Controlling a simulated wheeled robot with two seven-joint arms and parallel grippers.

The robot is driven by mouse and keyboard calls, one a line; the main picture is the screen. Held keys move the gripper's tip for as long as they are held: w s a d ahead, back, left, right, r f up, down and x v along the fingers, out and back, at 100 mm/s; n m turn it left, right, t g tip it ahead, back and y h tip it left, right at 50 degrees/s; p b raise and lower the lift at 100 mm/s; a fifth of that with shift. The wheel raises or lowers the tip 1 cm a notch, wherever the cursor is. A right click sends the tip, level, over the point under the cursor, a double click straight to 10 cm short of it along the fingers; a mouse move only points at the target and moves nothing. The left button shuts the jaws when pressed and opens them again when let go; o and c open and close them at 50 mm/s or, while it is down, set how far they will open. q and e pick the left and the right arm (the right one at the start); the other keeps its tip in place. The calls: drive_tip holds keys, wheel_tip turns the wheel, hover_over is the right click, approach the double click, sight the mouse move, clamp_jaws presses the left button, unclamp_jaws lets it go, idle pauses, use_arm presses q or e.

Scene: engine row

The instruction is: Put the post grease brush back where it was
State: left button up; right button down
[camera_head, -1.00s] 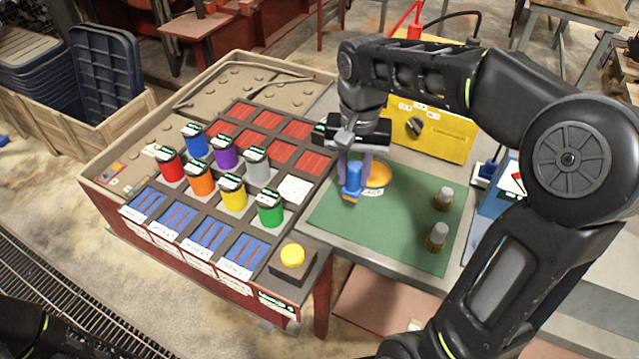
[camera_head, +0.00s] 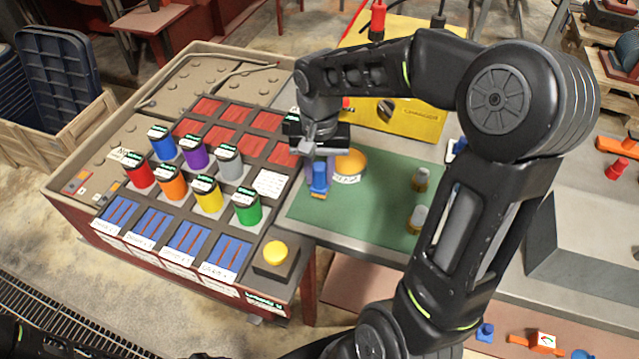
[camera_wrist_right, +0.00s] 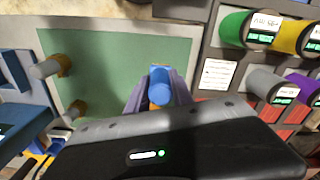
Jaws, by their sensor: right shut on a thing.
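A blue-handled brush (camera_head: 319,178) with an orange-tan lower end is held by my right gripper (camera_head: 319,165). It is upright over the left part of the green mat (camera_head: 375,213), left of an orange dome (camera_head: 350,161) with a white label (camera_head: 346,179). I cannot tell whether its lower end touches the mat. In the right wrist view, the brush's blue handle (camera_wrist_right: 160,88) sits between the purple-grey fingers. Two posts, the far post (camera_head: 420,179) and the near post (camera_head: 418,218), stand on the mat's right side. My left gripper is not in view.
Left of the mat is a rack with several coloured cans, such as the green can (camera_head: 246,208), and blue slots. A yellow button (camera_head: 275,253) sits at the rack's near right corner. A yellow box (camera_head: 410,119) stands behind the mat. My right arm covers the right side.

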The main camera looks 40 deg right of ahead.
sight(320, 185)
drive_tip(key=shift+f, duration=0.2)
drive_tip(key=shift+f, duration=1.75)
drive_tip(key=shift+f, duration=0.25)
drive_tip(key=c, duration=1.1)
unclamp_jaws()
drive_tip(key=shift+r, duration=0.1)
drive_tip(key=shift+r, duration=0.1)
wheel_tip(320, 185, up, 12)
drive_tip(key=shift+r, duration=0.1)
drive_tip(key=shift+s, duration=0.15)
